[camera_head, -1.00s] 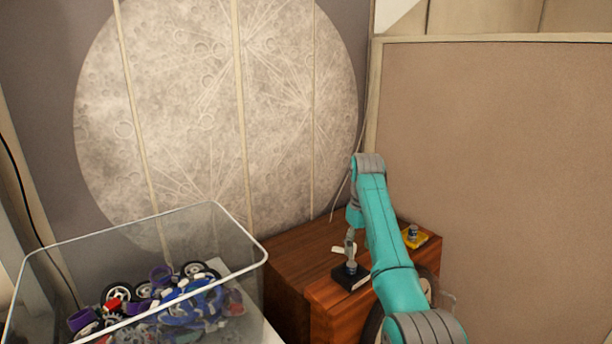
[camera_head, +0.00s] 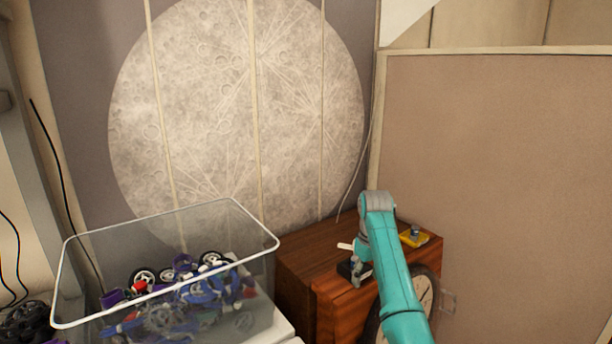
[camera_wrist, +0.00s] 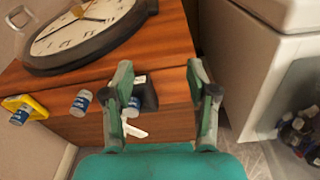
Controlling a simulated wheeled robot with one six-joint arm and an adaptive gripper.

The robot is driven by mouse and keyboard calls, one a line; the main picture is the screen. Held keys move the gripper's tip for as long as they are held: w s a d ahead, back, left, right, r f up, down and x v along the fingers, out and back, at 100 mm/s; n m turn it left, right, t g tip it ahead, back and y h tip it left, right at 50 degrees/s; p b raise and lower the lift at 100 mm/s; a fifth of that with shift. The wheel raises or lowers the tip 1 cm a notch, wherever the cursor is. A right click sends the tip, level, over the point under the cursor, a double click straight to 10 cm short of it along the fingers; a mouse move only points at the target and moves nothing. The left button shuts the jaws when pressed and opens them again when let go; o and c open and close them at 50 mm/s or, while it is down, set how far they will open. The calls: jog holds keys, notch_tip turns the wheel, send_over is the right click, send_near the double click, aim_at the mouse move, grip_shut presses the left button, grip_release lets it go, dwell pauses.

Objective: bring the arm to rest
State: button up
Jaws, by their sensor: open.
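My gripper (camera_wrist: 163,92) is open in the wrist view, its two green fingers apart with the wooden cabinet top behind them. Nothing shows held between the fingers. In the head view my teal arm reaches in from the lower right, and the gripper (camera_head: 357,270) hangs downward by the front of the wooden cabinet (camera_head: 310,262). The arm hides part of the cabinet. A black block (camera_wrist: 149,96) lies behind the left finger in the wrist view, with a blue-labelled piece partly hidden there. I cannot tell whether the finger touches it.
A yellow piece (camera_head: 420,240) carrying a small cylinder sits on the cabinet's right side. Another blue-labelled cylinder (camera_wrist: 82,102) and a white piece (camera_wrist: 135,131) show nearby. A round clock (camera_wrist: 83,32) is close to the cabinet. A clear bin (camera_head: 165,224) of parts stands left.

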jog(key=s+f+t, duration=0.1)
jog(key=s+f, duration=0.2)
jog(key=f, duration=0.6)
jog(key=s+f+m+t, duration=0.1)
jog(key=s+f, duration=0.2)
jog(key=f, duration=0.5)
jog(key=s+f+t, duration=0.1)
jog(key=s+f, duration=0.2)
jog(key=f, duration=0.6)
jog(key=s+d+f+m+t, duration=0.1)
jog(key=s+f+t, duration=0.1)
jog(key=s+f, duration=0.6)
jog(key=s+f+t, duration=0.2)
jog(key=s+f, duration=0.2)
jog(key=s, duration=0.7)
jog(key=s+r+m+t, duration=0.15)
jog(key=s+r, duration=0.25)
jog(key=s, duration=0.8)
jog(key=s+r+m+t, duration=0.1)
jog(key=s+r+t, duration=0.15)
jog(key=s, duration=1.05)
jog(key=s+r+t, duration=0.1)
jog(key=s+r, duration=0.6)
jog(key=r, duration=0.4)
jog(key=s+r+t, duration=0.2)
jog(key=s+r, duration=0.5)
jog(key=r, duration=0.4)
jog(key=shift+s+d+r+m, duration=0.25)
jog(key=shift+d+r+m, duration=0.1)
jog(key=shift+d, duration=0.05)
